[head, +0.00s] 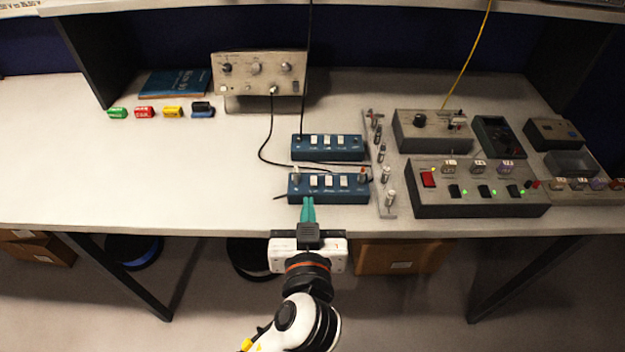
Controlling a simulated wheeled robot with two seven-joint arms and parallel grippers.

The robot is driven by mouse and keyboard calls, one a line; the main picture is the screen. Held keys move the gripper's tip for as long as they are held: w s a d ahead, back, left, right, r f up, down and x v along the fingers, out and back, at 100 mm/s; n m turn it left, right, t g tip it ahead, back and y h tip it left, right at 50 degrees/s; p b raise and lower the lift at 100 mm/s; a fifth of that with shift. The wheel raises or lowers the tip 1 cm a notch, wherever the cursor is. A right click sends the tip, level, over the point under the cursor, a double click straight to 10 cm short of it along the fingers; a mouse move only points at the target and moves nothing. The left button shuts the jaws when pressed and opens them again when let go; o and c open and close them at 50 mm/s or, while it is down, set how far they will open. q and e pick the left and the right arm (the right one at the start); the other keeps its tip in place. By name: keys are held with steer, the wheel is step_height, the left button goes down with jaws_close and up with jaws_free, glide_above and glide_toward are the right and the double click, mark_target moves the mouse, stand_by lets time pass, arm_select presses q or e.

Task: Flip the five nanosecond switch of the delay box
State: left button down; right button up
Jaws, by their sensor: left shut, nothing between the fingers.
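Two blue boxes with white switches on top lie one behind the other near the middle of the bench: the front box (347,196) close to the front edge, the rear box (352,154) behind it. Their labels are too small to read, so I cannot tell which switch is the five nanosecond one. My left gripper (308,201) has teal fingers, shut and empty. Its tips are at the front side of the front box, left of its middle; I cannot tell whether they touch it. My right gripper is not in view.
A rack of small connectors (384,178) stands right of the boxes, then a grey panel (470,210) with a red switch. A beige instrument (257,72) stands behind, with a black cable (263,145) running down to the boxes.

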arm_select(q)
steer(key=p, duration=0.3)
glide_above(314, 190)
steer(key=shift+s, duration=0.3)
steer(key=f, duration=0.3)
steer(key=shift+w+f, duration=0.3)
steer(key=shift+f, duration=0.45)
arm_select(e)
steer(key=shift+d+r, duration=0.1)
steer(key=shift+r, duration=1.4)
